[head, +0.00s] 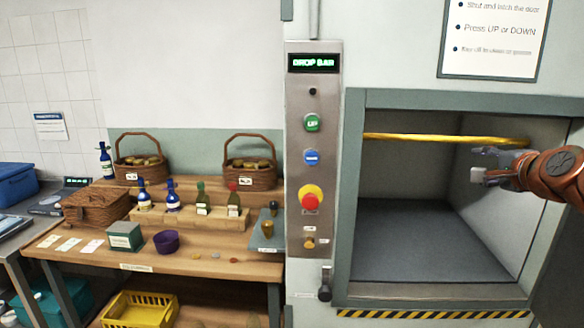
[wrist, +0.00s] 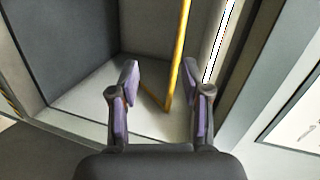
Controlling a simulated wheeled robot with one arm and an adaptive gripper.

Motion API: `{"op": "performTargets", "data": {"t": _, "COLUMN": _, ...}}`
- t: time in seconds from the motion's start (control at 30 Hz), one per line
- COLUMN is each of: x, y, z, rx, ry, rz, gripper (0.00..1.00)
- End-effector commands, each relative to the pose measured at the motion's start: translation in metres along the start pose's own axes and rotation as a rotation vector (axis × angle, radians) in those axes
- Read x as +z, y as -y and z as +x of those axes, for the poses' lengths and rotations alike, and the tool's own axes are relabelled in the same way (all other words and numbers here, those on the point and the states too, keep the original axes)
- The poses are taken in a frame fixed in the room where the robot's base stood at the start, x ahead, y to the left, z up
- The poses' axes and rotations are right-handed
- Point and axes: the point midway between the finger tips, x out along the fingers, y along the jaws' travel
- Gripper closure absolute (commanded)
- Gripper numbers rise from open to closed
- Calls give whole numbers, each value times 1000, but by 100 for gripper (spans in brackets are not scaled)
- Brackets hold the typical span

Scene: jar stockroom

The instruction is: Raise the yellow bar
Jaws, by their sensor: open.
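The yellow bar (head: 430,137) spans the upper part of the open lift compartment (head: 420,240) in the head view, running from its left side toward the right wall. My gripper (head: 482,177) is at the right of the opening, just below the bar's right end. In the wrist view the yellow bar (wrist: 178,60) runs down from the top edge and bends near the gap between my fingers. My gripper (wrist: 162,85) is open there, with its two fingers on either side of the bar's lower part. I cannot tell whether a finger touches it.
A control panel (head: 313,170) stands left of the opening, with a "DROP BAR" display (head: 314,63), green UP button (head: 312,123), blue button (head: 311,158) and red knob (head: 310,198). A wooden table (head: 190,262) with bottles and baskets is further left. The compartment floor is clear.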

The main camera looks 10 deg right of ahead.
Motion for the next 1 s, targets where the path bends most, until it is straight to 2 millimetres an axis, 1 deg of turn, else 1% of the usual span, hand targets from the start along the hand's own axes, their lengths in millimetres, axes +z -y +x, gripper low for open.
{"op": "performTargets", "data": {"t": 0.03, "x": 14, "y": -1, "z": 2, "rx": 15, "ry": 24, "rz": -25, "gripper": 53}}
{"op": "performTargets", "data": {"t": 0.17, "x": 53, "y": -9, "z": 5, "rx": 64, "ry": 92, "rz": -109, "gripper": 53}}
{"op": "performTargets", "data": {"t": 0.27, "x": 90, "y": -17, "z": 6, "rx": 107, "ry": 157, "rz": -192, "gripper": 53}}
{"op": "performTargets", "data": {"t": 0.33, "x": 121, "y": -26, "z": 3, "rx": 148, "ry": 214, "rz": -267, "gripper": 53}}
{"op": "performTargets", "data": {"t": 0.37, "x": 137, "y": -32, "z": 1, "rx": 170, "ry": 245, "rz": -308, "gripper": 53}}
{"op": "performTargets", "data": {"t": 0.4, "x": 159, "y": -42, "z": -3, "rx": 200, "ry": 288, "rz": -363, "gripper": 53}}
{"op": "performTargets", "data": {"t": 0.47, "x": 192, "y": -60, "z": -10, "rx": 252, "ry": 357, "rz": -453, "gripper": 53}}
{"op": "performTargets", "data": {"t": 0.5, "x": 212, "y": -73, "z": -16, "rx": 287, "ry": 403, "rz": -512, "gripper": 53}}
{"op": "performTargets", "data": {"t": 0.53, "x": 226, "y": -83, "z": -22, "rx": 313, "ry": 437, "rz": -558, "gripper": 53}}
{"op": "performTargets", "data": {"t": 0.57, "x": 239, "y": -94, "z": -28, "rx": 339, "ry": 472, "rz": -601, "gripper": 53}}
{"op": "performTargets", "data": {"t": 0.6, "x": 257, "y": -111, "z": -38, "rx": 380, "ry": 522, "rz": -662, "gripper": 53}}
{"op": "performTargets", "data": {"t": 0.67, "x": 278, "y": -135, "z": -54, "rx": 434, "ry": 590, "rz": -751, "gripper": 53}}
{"op": "performTargets", "data": {"t": 0.7, "x": 292, "y": -152, "z": -66, "rx": 472, "ry": 639, "rz": -809, "gripper": 53}}
{"op": "performTargets", "data": {"t": 0.77, "x": 308, "y": -180, "z": -86, "rx": 535, "ry": 715, "rz": -894, "gripper": 53}}
{"op": "performTargets", "data": {"t": 0.8, "x": 316, "y": -197, "z": -100, "rx": 578, "ry": 762, "rz": -950, "gripper": 53}}
{"op": "performTargets", "data": {"t": 0.87, "x": 325, "y": -225, "z": -124, "rx": 645, "ry": 839, "rz": -1027, "gripper": 53}}
{"op": "performTargets", "data": {"t": 0.9, "x": 330, "y": -243, "z": -140, "rx": 687, "ry": 891, "rz": -1075, "gripper": 53}}
{"op": "performTargets", "data": {"t": 0.97, "x": 332, "y": -267, "z": -166, "rx": 752, "ry": 965, "rz": -1141, "gripper": 53}}
{"op": "performTargets", "data": {"t": 1.0, "x": 333, "y": -282, "z": -182, "rx": 794, "ry": 1010, "rz": -1177, "gripper": 53}}
